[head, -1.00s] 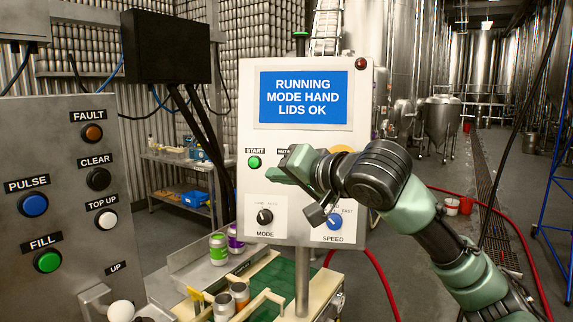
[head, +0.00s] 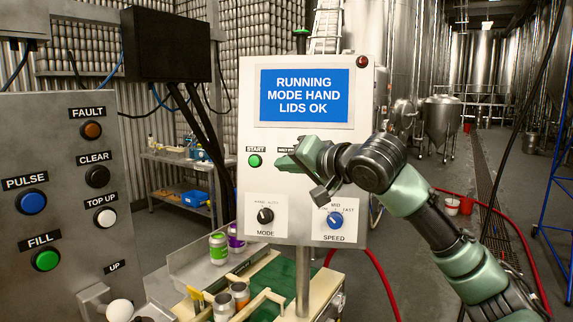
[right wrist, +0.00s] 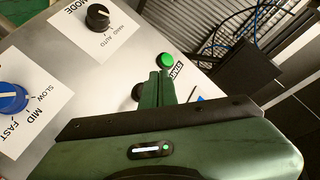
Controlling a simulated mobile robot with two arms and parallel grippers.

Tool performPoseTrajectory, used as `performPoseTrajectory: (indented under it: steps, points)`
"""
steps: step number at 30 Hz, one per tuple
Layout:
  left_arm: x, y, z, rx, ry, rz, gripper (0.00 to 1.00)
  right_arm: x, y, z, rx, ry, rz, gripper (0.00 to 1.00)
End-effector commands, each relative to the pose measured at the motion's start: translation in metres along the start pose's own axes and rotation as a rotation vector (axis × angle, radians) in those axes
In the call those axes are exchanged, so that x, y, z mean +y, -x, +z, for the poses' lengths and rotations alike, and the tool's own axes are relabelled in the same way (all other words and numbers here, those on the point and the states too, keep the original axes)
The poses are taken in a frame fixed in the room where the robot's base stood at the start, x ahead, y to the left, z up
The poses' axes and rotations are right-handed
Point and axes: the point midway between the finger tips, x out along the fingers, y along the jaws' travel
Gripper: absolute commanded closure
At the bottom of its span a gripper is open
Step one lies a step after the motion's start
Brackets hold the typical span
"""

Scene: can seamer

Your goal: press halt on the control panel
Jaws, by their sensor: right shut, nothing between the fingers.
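The control panel (head: 250,100) stands upright on a post, with a blue screen (head: 305,96) reading RUNNING, MODE HAND, LIDS OK. A green START button (head: 254,161) is on its left side and also shows in the right wrist view (right wrist: 167,60). A label right of START is mostly covered by my right gripper, so I cannot read it surely. My right gripper (head: 285,161) is shut and empty in front of that spot. In the right wrist view, its fingers (right wrist: 160,78) partly hide a dark round button (right wrist: 137,92). I cannot tell whether they touch the panel.
Below are a black MODE knob (head: 265,216) and a blue SPEED knob (head: 334,220), close under my gripper. A second metal panel (head: 70,190) with several buttons stands at the left. Cans (head: 218,249) stand on the machine below.

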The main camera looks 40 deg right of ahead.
Motion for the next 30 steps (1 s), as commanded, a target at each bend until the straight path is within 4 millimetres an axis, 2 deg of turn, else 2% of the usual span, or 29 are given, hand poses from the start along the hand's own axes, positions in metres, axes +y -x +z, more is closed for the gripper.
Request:
performPoseTrajectory:
  steps: [3, 10, 30]
  points:
    - [0.0, 0.004, 0.0, 0.0, 0.0, 0.0, 0.2, 0.006, -0.01, -0.008, -0.002, -0.003, 0.001, 1.0]
    - [0.0, 0.006, 0.0, 0.0, -0.001, 0.0, 0.2, 0.014, -0.02, -0.014, 0.0, -0.002, -0.001, 1.0]
    - [0.001, 0.006, 0.0, -0.001, -0.002, 0.001, 0.2, 0.015, -0.02, -0.015, 0.0, 0.0, -0.001, 1.0]
